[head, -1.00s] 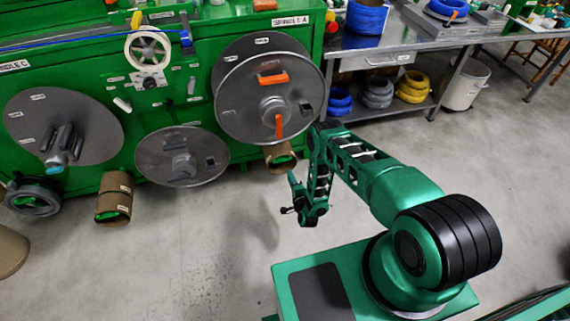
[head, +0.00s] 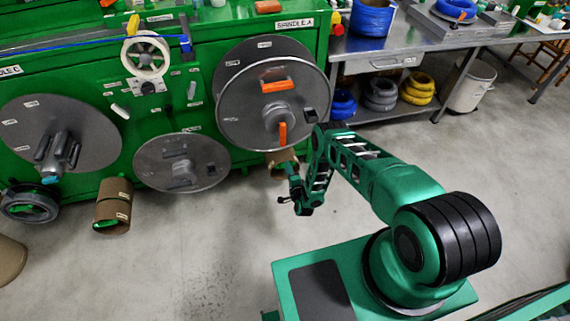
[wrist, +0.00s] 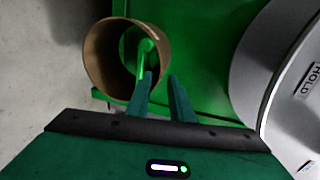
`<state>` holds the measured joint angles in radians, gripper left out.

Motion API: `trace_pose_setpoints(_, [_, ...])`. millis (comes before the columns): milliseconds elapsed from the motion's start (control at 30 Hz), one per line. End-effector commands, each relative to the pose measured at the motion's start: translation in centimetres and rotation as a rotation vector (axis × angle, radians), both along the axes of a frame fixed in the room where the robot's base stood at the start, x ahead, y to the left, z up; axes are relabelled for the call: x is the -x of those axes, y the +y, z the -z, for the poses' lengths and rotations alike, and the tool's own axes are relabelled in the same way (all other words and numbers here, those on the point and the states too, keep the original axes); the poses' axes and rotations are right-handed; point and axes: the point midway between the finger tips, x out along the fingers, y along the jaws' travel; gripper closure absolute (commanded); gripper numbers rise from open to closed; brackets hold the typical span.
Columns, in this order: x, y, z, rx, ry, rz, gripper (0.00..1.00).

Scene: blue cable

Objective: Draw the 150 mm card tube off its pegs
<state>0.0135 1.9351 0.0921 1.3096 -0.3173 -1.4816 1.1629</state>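A brown card tube (head: 278,170) hangs low on the green cabinet below the right-hand reel, partly hidden by my gripper (head: 290,172). In the wrist view this tube (wrist: 96,62) is seen at its open end, around a green peg with a round knob (wrist: 147,46). My gripper (wrist: 161,77) is open, its two fingers apart close to the tube's near rim. I cannot tell whether they touch it. Another brown card tube (head: 112,192), with labels, hangs further left with green inside its end. The label sizes are too small to read.
Large grey reels (head: 225,98) stand out from the green cabinet (head: 205,30) above the tubes. A grey flat disc (head: 150,165) sits between the tubes. A steel bench (head: 420,38) with coils stands right. The floor in front is clear.

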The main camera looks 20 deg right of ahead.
Motion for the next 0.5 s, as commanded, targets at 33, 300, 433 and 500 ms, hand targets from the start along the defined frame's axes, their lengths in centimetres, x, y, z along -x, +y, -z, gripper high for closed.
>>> trace_pose_setpoints(33, [-0.5, -0.1, 0.1, 0.0, -0.001, 0.001, 0.8])
trace_pose_setpoints(300, [-3.2, 0.0, 0.6, 0.0, -0.001, 0.001, 0.8])
trace_pose_setpoints(433, [-4.3, 0.0, 0.9, 0.0, -0.001, 0.001, 0.8])
trace_pose_setpoints(500, [-4.7, 0.1, 1.0, 0.001, 0.001, 0.0, 0.8])
